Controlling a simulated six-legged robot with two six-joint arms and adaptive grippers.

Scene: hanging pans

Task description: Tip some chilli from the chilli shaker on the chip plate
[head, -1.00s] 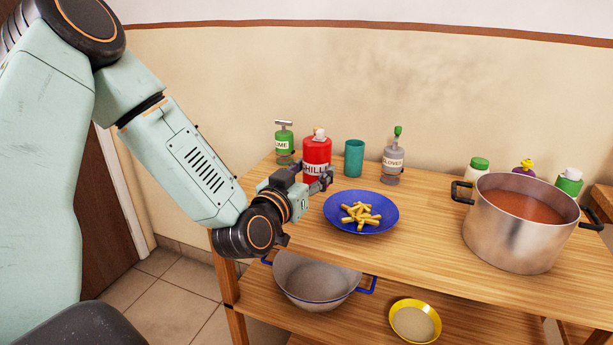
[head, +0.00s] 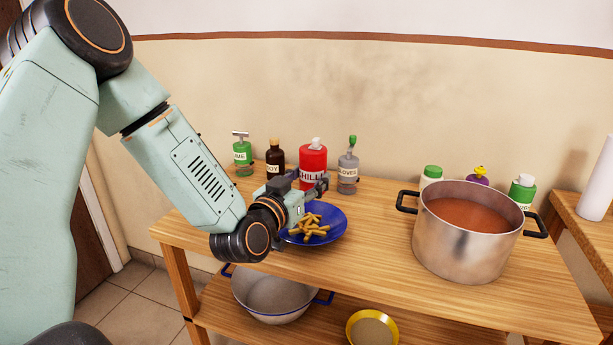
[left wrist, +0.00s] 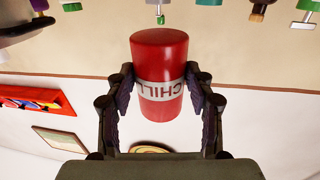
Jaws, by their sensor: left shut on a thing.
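The chilli shaker (head: 313,160) is a red cylinder with a white cap and a white label. My left gripper (head: 312,187) is shut on its lower part, with a finger on each side in the left wrist view (left wrist: 160,78). The shaker (left wrist: 160,50) stands upright in the head view; the wrist view is upside down. The blue chip plate (head: 336,228) carries a heap of chips (head: 310,229). The gripper covers the plate's left edge, and the shaker appears behind the plate. My right gripper is out of view.
Behind are the lime bottle (head: 243,157), soy bottle (head: 275,160) and cloves bottle (head: 348,170). A large soup pot (head: 462,250) stands to the right, with several bottles behind it. The table front between plate and pot is clear. Below are a colander-like pot (head: 270,305) and a yellow bowl (head: 392,325).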

